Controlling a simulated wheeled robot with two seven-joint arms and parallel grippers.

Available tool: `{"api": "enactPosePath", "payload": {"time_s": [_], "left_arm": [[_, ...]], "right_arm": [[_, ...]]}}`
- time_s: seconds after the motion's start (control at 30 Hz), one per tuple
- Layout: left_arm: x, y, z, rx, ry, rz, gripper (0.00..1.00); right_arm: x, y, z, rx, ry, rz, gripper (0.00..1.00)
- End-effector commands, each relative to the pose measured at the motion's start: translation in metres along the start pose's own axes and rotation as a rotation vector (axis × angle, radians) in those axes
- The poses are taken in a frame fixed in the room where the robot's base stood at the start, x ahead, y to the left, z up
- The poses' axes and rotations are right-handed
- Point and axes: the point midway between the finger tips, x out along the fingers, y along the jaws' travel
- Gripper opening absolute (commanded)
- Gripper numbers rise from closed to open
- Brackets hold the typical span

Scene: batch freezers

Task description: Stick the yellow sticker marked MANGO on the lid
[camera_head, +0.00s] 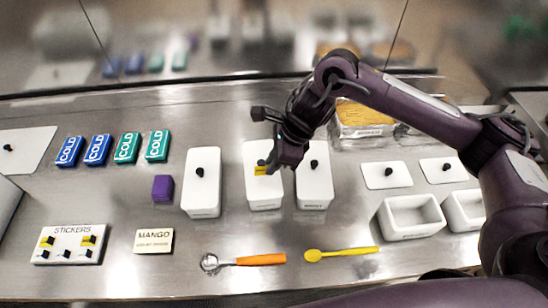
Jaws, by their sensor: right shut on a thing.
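My right gripper (268,164) is shut on a yellow sticker (261,170) over the middle white lidded tub. The sticker lies over the upper part of the lid (265,195); whether it touches the lid I cannot tell, and its print is too small to read. The gripper hides part of the lid. A card (154,241) reading MANGO stands near the front. My left gripper is not in view.
Closed white tubs stand left (203,200) and right (314,190) of the middle one. Open white containers (411,217) are at the right.

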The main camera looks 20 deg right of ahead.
Motion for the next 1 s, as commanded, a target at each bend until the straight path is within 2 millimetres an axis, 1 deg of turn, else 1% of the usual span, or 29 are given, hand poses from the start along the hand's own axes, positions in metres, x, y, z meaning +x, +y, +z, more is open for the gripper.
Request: {"api": "enactPosePath", "payload": {"time_s": [0.13,0.27,0.43,0.57,0.8,0.9,1.0], "left_arm": [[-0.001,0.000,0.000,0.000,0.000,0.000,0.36],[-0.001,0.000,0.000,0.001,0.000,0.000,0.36],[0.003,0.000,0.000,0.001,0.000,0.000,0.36],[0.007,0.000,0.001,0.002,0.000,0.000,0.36],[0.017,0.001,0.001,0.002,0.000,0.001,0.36],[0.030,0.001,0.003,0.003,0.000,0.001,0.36],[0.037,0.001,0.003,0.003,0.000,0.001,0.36]], "right_arm": [[-0.001,-0.003,-0.001,-0.081,-0.001,0.034,0.04],[0.001,-0.004,-0.003,-0.103,0.000,0.043,0.04],[0.008,-0.003,-0.006,-0.103,0.000,0.044,0.04],[0.017,-0.003,-0.010,-0.102,0.001,0.045,0.04],[0.039,-0.003,-0.020,-0.101,0.001,0.044,0.04],[0.050,-0.004,-0.024,-0.102,0.001,0.043,0.04],[0.056,-0.004,-0.026,-0.102,0.001,0.042,0.04]]}}
